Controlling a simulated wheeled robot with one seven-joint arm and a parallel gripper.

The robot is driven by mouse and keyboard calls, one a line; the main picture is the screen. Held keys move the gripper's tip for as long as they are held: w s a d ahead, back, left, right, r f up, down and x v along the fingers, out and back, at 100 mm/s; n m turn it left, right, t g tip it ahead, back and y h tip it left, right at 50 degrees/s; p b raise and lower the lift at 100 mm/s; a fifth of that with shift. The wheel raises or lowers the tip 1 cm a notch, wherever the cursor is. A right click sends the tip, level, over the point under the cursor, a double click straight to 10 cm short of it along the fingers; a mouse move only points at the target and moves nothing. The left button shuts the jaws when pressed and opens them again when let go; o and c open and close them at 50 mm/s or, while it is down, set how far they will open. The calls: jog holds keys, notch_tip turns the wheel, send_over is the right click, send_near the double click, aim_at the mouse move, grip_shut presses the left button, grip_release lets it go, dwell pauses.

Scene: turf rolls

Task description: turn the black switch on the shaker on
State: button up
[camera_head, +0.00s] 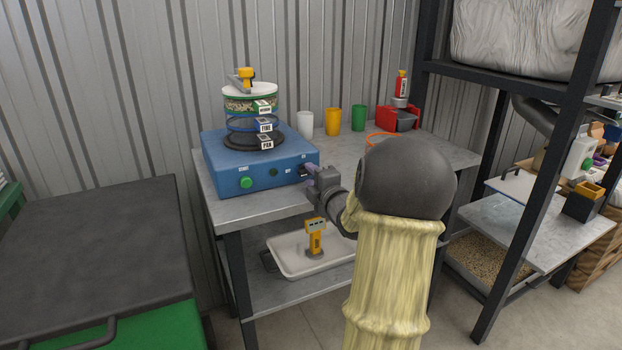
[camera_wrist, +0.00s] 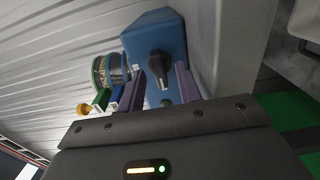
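The shaker (camera_head: 225,165) is a blue box on the bench, topped by a stack of sieves (camera_head: 252,105). Its black switch (camera_head: 303,170) is at the right end of the front face, partly hidden by my gripper in the head view. In the wrist view the black switch (camera_wrist: 158,65) is a knob on the blue face (camera_wrist: 150,30). My gripper (camera_head: 310,176) is in front of that end of the shaker. In the wrist view my gripper (camera_wrist: 160,72) is open, with one finger on each side of the switch; I cannot tell whether they touch it.
A green button (camera_head: 246,182) and a small dark knob (camera_head: 274,172) are on the same front face. White, yellow (camera_head: 333,122) and green cups stand behind on the bench (camera_head: 350,152). A red container (camera_head: 398,119) is at the back right. A white tray (camera_head: 290,262) lies on the lower shelf.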

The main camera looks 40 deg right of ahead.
jog(key=shift+w, duration=0.3)
grip_shut()
